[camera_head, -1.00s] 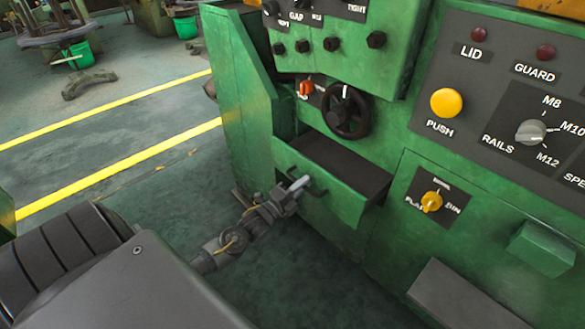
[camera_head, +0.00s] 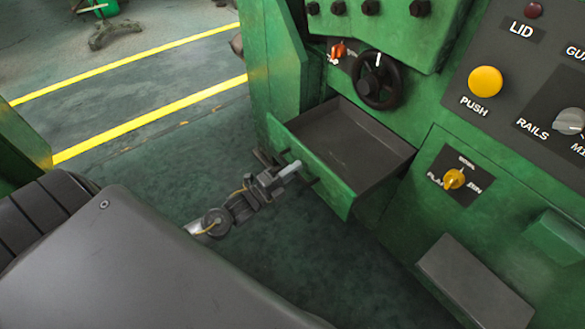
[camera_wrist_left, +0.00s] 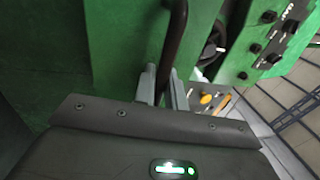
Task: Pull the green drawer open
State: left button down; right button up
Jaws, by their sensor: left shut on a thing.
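The green drawer (camera_head: 322,175) stands well out from the green machine in the head view, and its dark grey inside looks empty. My left gripper (camera_head: 292,171) is at the drawer's front, shut on the dark bar handle. In the left wrist view the handle (camera_wrist_left: 176,40) runs up from between the two fingers of my left gripper (camera_wrist_left: 166,86). My right gripper is not in view.
Above the drawer are a black handwheel (camera_head: 376,80) and an orange knob (camera_head: 338,50). To the right are a yellow selector (camera_head: 454,179), a yellow push button (camera_head: 485,81) and a grey ledge (camera_head: 474,282). Open floor with yellow lines (camera_head: 150,117) lies left.

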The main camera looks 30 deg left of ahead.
pick_arm(q)
jog(key=c, duration=1.6)
grip_release()
jog(key=shift+o, duration=0.2)
jog(key=shift+s, duration=0.15)
jog(key=v, duration=1)
jog(key=shift+s+a, duration=0.15)
jog(key=shift+s, duration=0.1)
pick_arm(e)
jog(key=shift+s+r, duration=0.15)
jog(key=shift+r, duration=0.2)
